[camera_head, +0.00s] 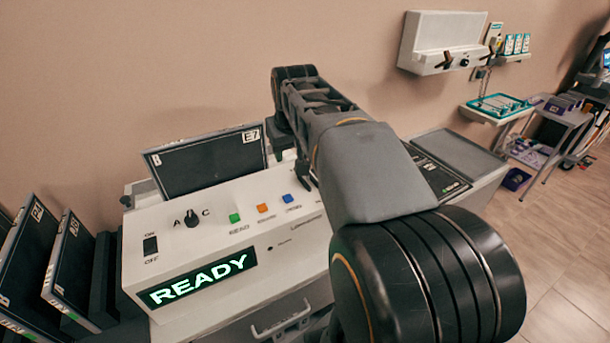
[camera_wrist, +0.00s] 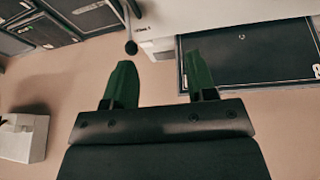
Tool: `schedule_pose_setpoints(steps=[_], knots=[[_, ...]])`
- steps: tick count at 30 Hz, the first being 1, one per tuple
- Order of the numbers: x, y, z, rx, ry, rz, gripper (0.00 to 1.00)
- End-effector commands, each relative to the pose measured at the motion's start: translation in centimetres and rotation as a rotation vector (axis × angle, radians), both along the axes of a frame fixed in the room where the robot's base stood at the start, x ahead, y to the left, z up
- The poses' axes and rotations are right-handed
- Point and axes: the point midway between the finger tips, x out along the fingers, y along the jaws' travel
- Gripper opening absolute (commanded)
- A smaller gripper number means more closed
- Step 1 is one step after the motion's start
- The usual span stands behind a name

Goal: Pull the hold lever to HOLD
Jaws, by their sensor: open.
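In the head view my arm covers that side of the console (camera_head: 185,245), so the lever is hidden there. The console's display (camera_head: 197,280) reads READY.
A dark cassette (camera_head: 207,166) marked E7 stands behind the console. Several dark cassettes (camera_head: 28,255) lean at left. A white wall box (camera_head: 440,40) hangs at back right, above a shelf with a teal tray (camera_head: 498,105). Floor (camera_head: 575,240) at right is clear.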

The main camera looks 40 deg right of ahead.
Motion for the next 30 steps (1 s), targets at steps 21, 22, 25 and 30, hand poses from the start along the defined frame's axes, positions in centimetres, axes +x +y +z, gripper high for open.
schedule_pose_setpoints(steps=[21, 22, 25, 30], knots=[[4.8, -8.4, -6.7, -0.022, 0.003, -0.084, 0.52], [5.0, -8.5, -7.3, -0.022, 0.003, -0.084, 0.52], [5.6, -8.9, -8.8, -0.022, 0.002, -0.083, 0.52], [6.3, -9.3, -10.9, -0.023, 0.001, -0.084, 0.52]])
